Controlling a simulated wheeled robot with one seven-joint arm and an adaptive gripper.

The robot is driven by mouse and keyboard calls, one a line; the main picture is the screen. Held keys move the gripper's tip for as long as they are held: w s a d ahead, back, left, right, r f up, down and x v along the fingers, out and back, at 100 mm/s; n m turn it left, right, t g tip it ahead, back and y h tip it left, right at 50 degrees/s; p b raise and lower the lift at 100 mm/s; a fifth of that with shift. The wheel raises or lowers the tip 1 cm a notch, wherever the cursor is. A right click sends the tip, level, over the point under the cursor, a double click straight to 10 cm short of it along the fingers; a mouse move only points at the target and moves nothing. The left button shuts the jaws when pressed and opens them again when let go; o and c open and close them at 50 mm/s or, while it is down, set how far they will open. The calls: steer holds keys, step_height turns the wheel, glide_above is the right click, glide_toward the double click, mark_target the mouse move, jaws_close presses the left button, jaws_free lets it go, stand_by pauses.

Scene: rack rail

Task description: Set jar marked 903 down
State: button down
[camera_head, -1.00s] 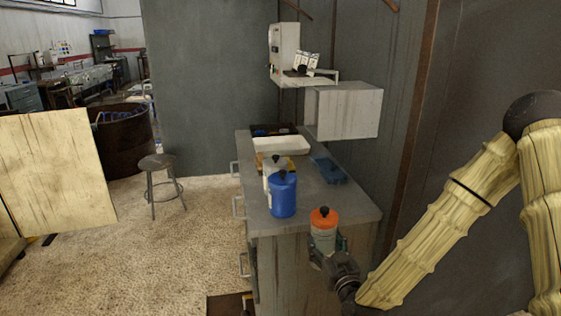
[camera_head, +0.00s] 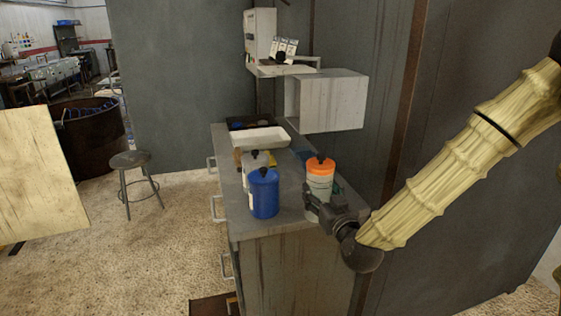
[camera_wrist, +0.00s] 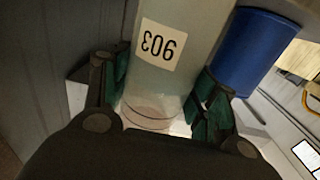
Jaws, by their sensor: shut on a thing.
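The jar marked 903 (camera_head: 319,181) has a pale body and an orange lid with a black knob. In the wrist view, its white label reading 903 (camera_wrist: 159,44) appears upside down between my fingers. My gripper (camera_head: 318,207) is shut on this jar, with green finger pads on either side of its lower body (camera_wrist: 160,105). The jar is upright at the right front part of the grey counter (camera_head: 285,232). I cannot tell whether its base touches the counter.
A blue jar (camera_head: 264,194) stands just left of the held jar; it also shows in the wrist view (camera_wrist: 250,50). A paler jar (camera_head: 252,162), a white tray (camera_head: 259,138) and a dark bin (camera_head: 250,123) are behind. A wall box (camera_head: 333,102) overhangs the counter's back right.

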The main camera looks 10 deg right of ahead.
steer(key=w+p, duration=0.1)
steer(key=w, duration=0.4)
steer(key=w+a+p, duration=0.1)
steer(key=w, duration=1)
steer(key=shift+w+a+f+p, duration=0.25)
steer(key=shift+w+a+p, duration=0.05)
steer(key=shift+a+p, duration=0.1)
steer(key=shift+d+f, duration=0.1)
steer(key=shift+f, duration=0.2)
steer(key=shift+f, duration=0.15)
steer(key=shift+c, duration=2.2)
jaws_free()
steer(key=shift+s, duration=0.1)
steer(key=shift+s, duration=0.1)
